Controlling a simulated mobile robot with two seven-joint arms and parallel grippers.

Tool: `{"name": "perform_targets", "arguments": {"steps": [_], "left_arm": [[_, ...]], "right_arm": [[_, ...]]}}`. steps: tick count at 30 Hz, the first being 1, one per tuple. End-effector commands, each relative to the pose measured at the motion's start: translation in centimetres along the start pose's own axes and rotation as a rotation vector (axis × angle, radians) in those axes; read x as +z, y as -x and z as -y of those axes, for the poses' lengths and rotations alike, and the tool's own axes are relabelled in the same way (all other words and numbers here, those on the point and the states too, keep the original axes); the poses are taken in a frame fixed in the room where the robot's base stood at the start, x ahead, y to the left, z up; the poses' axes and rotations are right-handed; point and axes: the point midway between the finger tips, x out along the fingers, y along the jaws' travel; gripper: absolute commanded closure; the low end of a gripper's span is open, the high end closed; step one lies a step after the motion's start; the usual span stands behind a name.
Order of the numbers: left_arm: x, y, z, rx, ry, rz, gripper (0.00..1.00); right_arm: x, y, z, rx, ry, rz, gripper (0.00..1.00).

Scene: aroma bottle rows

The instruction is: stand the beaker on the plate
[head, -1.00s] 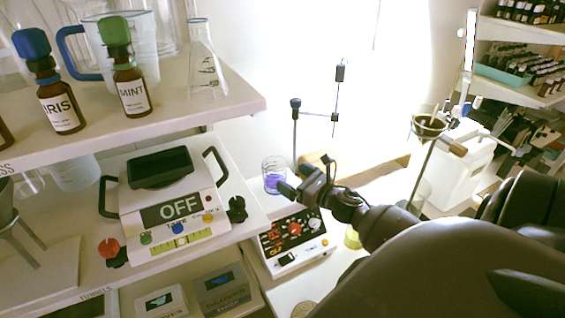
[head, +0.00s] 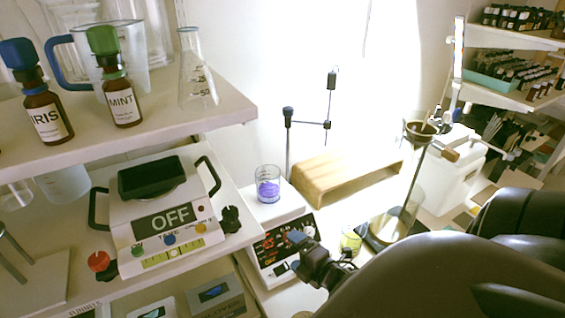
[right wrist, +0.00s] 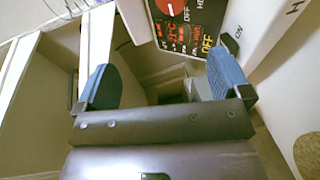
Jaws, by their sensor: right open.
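A clear glass beaker with purple contents (head: 268,190) stands upright on the top plate (head: 291,205) of a white hot-plate device. The device has a dark front panel (head: 272,250), which also shows at the top of the right wrist view (right wrist: 182,25). My right gripper (head: 296,252) is in front of and below the beaker, close to the panel and apart from the beaker. In the right wrist view its two blue fingers (right wrist: 165,78) are spread, with nothing between them. The beaker is not in the right wrist view. My left gripper is not in view.
A white device reading OFF (head: 170,218) stands on the left shelf, below an upper shelf with glassware and bottles. A wooden box-like frame (head: 345,180) is right of the beaker. A glass with yellow-green contents (head: 350,240) stands near my right arm.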

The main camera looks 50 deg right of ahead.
Motion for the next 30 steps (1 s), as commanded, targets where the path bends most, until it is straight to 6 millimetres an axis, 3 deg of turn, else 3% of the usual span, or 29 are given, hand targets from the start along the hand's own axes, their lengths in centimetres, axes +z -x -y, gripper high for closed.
{"name": "perform_targets", "arguments": {"steps": [6, 12, 18, 30], "left_arm": [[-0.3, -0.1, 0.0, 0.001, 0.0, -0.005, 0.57], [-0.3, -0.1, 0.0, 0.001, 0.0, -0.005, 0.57], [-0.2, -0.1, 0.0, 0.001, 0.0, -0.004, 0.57], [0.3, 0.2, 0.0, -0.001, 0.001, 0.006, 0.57]], "right_arm": [[-5.6, 2.9, 5.0, -0.167, -0.75, 0.068, 0.05], [-9.7, 4.8, 7.4, -0.275, -1.226, 0.144, 0.05], [-11.1, 5.5, 8.1, -0.313, -1.389, 0.178, 0.05], [-11.1, 5.5, 8.1, -0.313, -1.39, 0.178, 0.05]]}}
